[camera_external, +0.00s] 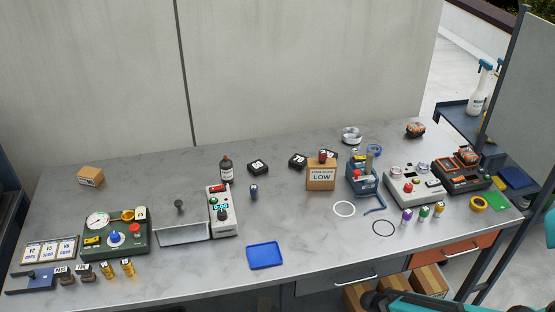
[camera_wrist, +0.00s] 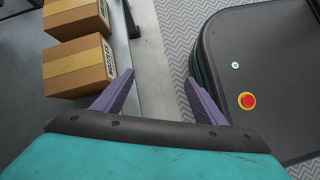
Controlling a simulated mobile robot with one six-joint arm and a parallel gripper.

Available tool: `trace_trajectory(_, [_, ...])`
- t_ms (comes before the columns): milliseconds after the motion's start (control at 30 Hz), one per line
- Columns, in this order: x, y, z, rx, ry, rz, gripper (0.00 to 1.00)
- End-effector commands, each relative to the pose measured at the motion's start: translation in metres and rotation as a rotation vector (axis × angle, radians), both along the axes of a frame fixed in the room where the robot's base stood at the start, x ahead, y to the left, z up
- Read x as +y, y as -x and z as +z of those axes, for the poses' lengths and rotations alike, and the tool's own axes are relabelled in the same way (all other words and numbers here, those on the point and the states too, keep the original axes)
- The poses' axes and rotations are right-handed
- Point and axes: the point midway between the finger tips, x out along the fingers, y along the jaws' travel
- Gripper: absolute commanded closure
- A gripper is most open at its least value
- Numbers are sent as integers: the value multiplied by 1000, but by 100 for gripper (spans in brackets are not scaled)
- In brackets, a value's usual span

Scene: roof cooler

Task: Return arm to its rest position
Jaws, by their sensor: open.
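My gripper (camera_wrist: 160,97) shows in the wrist view with its two purple fingers spread apart and nothing between them. It points down toward the floor, between cardboard boxes on the left and a dark rounded body with a red button on the right. In the external view only a teal and black part of my arm shows at the bottom right corner, in front of the workbench (camera_external: 330,240). The fingers cannot be made out there.
Cardboard boxes (camera_wrist: 78,65) lie left of the fingers, under the bench. The bench holds a blue tray (camera_external: 265,255), a green control box (camera_external: 117,240), a cardboard box marked LOW (camera_external: 321,178) and several devices. An orange drawer (camera_external: 452,262) is at the bench's right front.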

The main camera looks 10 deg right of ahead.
Motion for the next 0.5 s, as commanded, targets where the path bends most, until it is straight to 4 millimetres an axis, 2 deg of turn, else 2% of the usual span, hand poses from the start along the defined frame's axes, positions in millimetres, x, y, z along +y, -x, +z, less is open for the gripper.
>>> trace_trajectory(33, [-7, 10, 10, 10, -16, -47, 35])
trace_trajectory(200, [-22, 40, 18, 33, -77, -200, 35])
trace_trajectory(500, [-35, 92, 36, 62, -178, -478, 35])
